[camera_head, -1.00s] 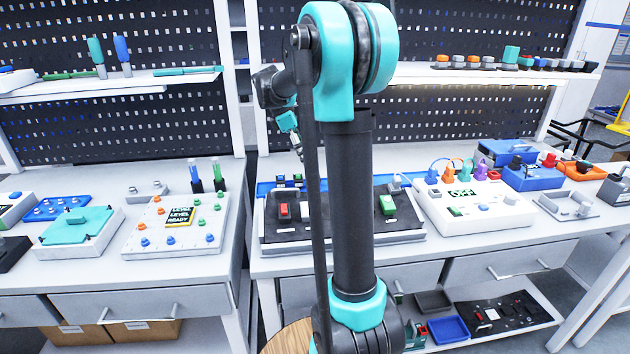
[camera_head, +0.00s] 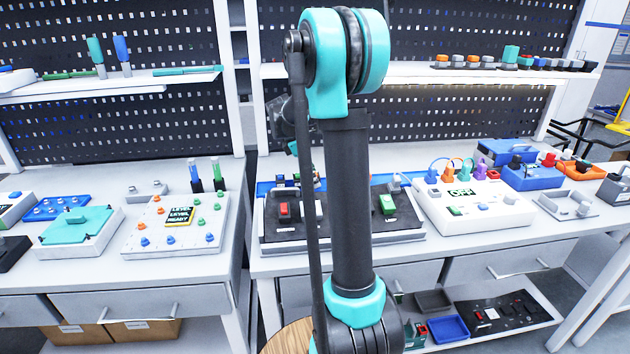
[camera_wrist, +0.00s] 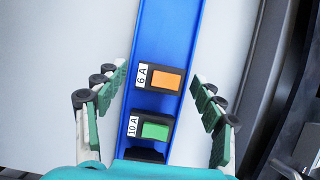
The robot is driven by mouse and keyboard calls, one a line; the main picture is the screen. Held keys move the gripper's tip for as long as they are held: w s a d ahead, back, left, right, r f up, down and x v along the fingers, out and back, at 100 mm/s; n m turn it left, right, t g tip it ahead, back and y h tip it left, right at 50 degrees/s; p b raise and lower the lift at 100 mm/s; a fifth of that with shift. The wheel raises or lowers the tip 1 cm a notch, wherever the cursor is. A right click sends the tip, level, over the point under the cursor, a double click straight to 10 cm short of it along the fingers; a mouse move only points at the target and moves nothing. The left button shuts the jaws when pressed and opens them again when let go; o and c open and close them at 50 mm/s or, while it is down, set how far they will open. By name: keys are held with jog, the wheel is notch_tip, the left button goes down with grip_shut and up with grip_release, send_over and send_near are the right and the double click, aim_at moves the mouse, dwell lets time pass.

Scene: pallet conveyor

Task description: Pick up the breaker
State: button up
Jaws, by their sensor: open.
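In the wrist view, a breaker marked 6 A with an orange face (camera_wrist: 160,79) and a breaker marked 10 A with a green face (camera_wrist: 156,131) sit in line on a blue strip (camera_wrist: 168,30). A third dark block (camera_wrist: 144,154) is partly cut off below them. My gripper (camera_wrist: 152,84) is open, with its green-padded fingers on both sides of the strip, apart from the breakers. Nothing is held. In the head view, my arm mostly hides the gripper, above the blue strip (camera_head: 264,187) at the back of the right bench.
A black panel (camera_head: 273,234) with a red switch (camera_head: 285,211) and a green switch (camera_head: 387,204) stands just in front of the strip. A white box with an OFF display (camera_head: 462,193) is to the right. A pegboard (camera_head: 430,120) rises behind.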

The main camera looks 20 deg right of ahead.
jog(key=c, duration=1.2)
jog(key=shift+r, duration=0.1)
